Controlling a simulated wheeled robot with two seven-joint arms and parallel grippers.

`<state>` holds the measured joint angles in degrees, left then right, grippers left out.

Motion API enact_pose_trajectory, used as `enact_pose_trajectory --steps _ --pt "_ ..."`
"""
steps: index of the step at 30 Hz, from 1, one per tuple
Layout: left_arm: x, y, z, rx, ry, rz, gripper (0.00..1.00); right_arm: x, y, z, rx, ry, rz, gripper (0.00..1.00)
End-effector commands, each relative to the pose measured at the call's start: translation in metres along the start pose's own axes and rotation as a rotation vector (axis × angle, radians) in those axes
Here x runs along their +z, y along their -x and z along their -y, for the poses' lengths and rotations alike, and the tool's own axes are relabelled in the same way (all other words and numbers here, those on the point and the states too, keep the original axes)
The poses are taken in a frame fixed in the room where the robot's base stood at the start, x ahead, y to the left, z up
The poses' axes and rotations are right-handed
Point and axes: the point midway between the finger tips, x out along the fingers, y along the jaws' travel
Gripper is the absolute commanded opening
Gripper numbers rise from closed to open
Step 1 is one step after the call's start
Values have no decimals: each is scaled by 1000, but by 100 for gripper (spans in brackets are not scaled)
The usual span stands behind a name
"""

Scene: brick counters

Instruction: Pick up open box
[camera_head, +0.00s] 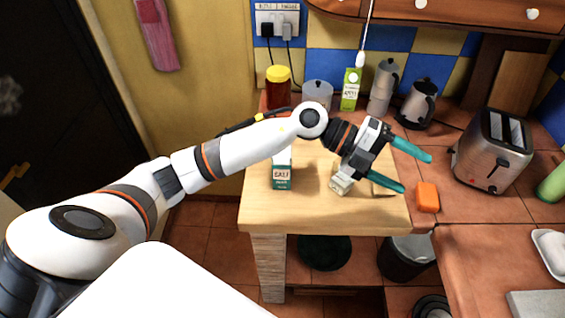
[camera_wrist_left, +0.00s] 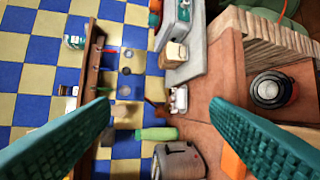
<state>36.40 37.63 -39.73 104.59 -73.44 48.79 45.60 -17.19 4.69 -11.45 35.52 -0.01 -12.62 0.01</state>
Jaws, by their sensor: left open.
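My left gripper (camera_head: 415,173) is open over the right side of the wooden counter top, its two teal fingers spread and pointing right. In the left wrist view the fingers (camera_wrist_left: 160,104) stand wide apart with nothing between them. A teal and white salt box (camera_head: 282,177) stands upright on the wooden top, left of the gripper; my forearm covers its top. A small pale carton-like thing (camera_head: 341,184) sits below the gripper, partly hidden by it. A tan thing lies behind the lower finger, mostly hidden. I cannot tell which is the open box. My right gripper is not in view.
A metal toaster (camera_head: 493,150) stands farther right. A kettle (camera_head: 416,103), moka pot (camera_head: 382,88), green carton (camera_head: 350,90) and yellow-lidded jar (camera_head: 278,88) line the back. The front of the wooden top is clear.

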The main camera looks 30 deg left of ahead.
Motion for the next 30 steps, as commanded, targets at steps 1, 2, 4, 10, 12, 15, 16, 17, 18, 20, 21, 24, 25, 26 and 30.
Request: enact_pose_trajectory --steps 1,2,4,10,12,15,16,17,18,20,21,24,25,26,30 --pt "-13 16 13 -164 -35 1 71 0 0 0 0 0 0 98" --pt "-20 27 24 -267 -43 -2 71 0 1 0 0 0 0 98" --pt "-38 62 45 -510 -42 -31 71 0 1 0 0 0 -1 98" --pt "-79 187 67 -1056 86 -220 71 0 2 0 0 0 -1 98" --pt "-84 221 65 -1170 139 -282 71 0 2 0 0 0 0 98" --pt "-85 251 63 -1266 195 -340 71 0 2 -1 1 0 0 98" --pt "-85 256 62 -1282 205 -350 71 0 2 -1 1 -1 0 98" --pt "-85 259 63 -1292 212 -356 71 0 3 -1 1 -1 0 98" --pt "-86 261 66 -1301 219 -360 71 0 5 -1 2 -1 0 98" --pt "-86 260 73 -1307 223 -360 71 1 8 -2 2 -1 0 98" --pt "-86 258 80 -1307 222 -357 71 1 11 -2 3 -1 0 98" --pt "-89 254 98 -1306 221 -356 71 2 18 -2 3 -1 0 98" --pt "-89 253 103 -1304 221 -355 71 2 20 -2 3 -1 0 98" --pt "-90 252 107 -1304 220 -355 71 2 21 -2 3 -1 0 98" --pt "-93 247 123 -1301 218 -357 71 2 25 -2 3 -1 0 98"
